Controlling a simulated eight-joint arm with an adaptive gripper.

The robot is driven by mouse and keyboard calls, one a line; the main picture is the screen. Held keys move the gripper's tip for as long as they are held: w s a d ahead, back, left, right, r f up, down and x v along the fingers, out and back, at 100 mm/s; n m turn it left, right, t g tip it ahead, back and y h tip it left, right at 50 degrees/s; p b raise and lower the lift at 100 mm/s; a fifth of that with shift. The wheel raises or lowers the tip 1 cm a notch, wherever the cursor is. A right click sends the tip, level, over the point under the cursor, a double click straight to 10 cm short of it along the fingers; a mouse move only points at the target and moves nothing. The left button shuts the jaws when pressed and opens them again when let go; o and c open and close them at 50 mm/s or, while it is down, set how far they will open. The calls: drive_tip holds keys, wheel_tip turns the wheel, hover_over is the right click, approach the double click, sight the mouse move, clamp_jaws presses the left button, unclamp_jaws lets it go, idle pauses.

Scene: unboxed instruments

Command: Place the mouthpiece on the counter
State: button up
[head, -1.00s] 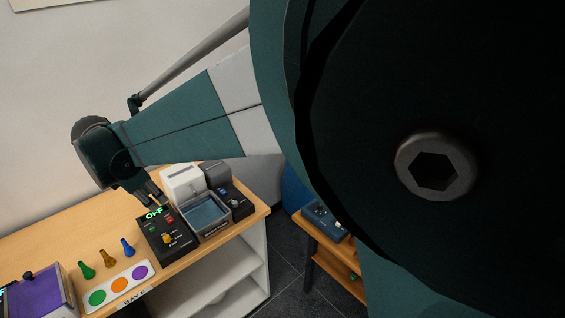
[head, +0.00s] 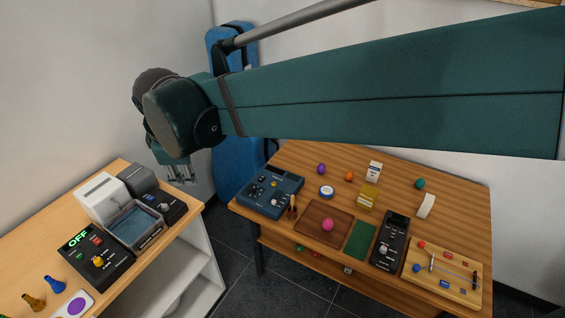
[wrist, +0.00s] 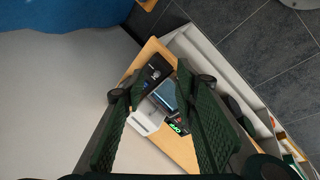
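The counter (head: 172,222) is the light wood top with white shelves at the left. It also shows below my gripper in the wrist view (wrist: 183,151). My gripper (head: 181,180) is above and beyond the counter's right end, pointing down. In the wrist view its fingers (wrist: 160,76) are spread, with nothing held between them. I cannot tell for sure which thing is the mouthpiece. Small brown (head: 34,302) and blue (head: 55,285) tapered pieces stand at the counter's left. A small dark reddish upright piece (head: 292,205) is on the striped wood table (head: 290,160) at the right.
On the counter are a black box reading OFF (head: 97,257), a clear-topped basin (head: 134,228), a white device (head: 101,197) and a dark device (head: 160,203). The table holds a blue device (head: 270,192), a brown tray (head: 309,229) and several small items. A floor gap separates them.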

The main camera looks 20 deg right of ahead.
drive_tip(key=s+d+f+m, duration=0.1)
drive_tip(key=s+d+m, duration=0.4)
drive_tip(key=d, duration=0.5)
drive_tip(key=s+d+f+m+t, duration=0.1)
drive_tip(key=s+d+f+m, duration=0.1)
drive_tip(key=s+d+m, duration=0.4)
drive_tip(key=s+d+f+m+t, duration=0.1)
drive_tip(key=s+d+m, duration=0.4)
drive_tip(key=d, duration=1)
drive_tip(key=shift+s+f+m+h, duration=0.4)
drive_tip(key=shift+s+f, duration=0.15)
drive_tip(key=shift+s, duration=0.2)
